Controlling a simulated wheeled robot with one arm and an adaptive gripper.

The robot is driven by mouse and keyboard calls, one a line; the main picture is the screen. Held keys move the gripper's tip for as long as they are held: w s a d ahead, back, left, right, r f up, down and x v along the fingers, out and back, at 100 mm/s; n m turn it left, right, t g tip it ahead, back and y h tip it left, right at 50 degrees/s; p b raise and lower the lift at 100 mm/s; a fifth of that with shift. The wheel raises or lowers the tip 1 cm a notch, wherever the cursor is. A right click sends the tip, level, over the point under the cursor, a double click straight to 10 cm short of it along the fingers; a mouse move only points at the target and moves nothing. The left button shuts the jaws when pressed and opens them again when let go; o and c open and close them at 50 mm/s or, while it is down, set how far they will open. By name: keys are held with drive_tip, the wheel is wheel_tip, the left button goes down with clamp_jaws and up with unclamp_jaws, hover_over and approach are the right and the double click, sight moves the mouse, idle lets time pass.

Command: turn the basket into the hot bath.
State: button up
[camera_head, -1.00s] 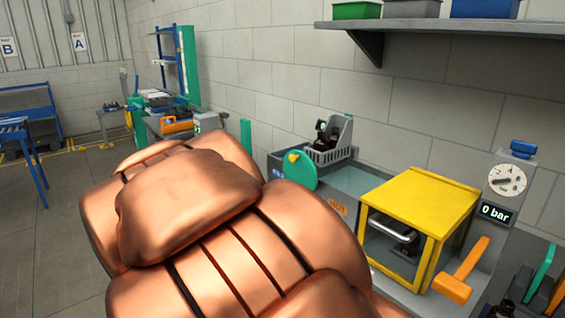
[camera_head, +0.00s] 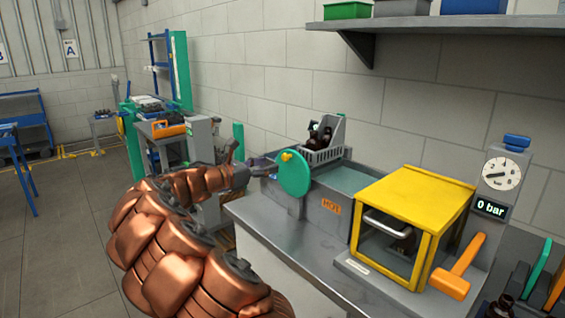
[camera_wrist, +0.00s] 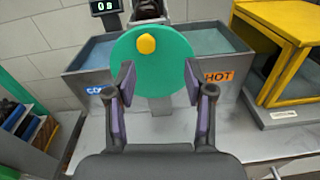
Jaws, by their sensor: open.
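The grey basket (camera_head: 323,156) holds dark amber bottles and stands at the back of the bath unit, by the wall. In the wrist view its bottles (camera_wrist: 148,10) show partly behind the green disc. The green disc (camera_head: 294,176), with a yellow knob (camera_wrist: 146,44), stands upright in front. The hot bath (camera_head: 331,207) carries an orange HOT label and holds water; in the wrist view it is right of the disc (camera_wrist: 218,76). The cold bath (camera_wrist: 90,55) is on the left. My gripper (camera_wrist: 159,80) is open, its fingers either side of the disc's lower part; contact is unclear.
A yellow-framed cabinet (camera_head: 413,190) with a handle stands right of the hot bath. Beyond it are an orange lever (camera_head: 460,268) and a gauge post (camera_head: 499,175) reading 0 bar. A shelf (camera_head: 440,22) with bins hangs above. The grey counter front (camera_head: 275,235) is clear.

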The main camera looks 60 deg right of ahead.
sight(283, 158)
drive_tip(key=shift+n+h, duration=0.3)
drive_tip(key=shift+n, duration=0.2)
drive_tip(key=shift+s+d+f+p, duration=0.15)
drive_tip(key=shift+d+p, duration=0.2)
drive_tip(key=shift+d, duration=1.8)
drive_tip(key=shift+s+d+f+p, duration=0.15)
drive_tip(key=shift+d+p, duration=0.2)
drive_tip(key=shift+d, duration=1.75)
clamp_jaws()
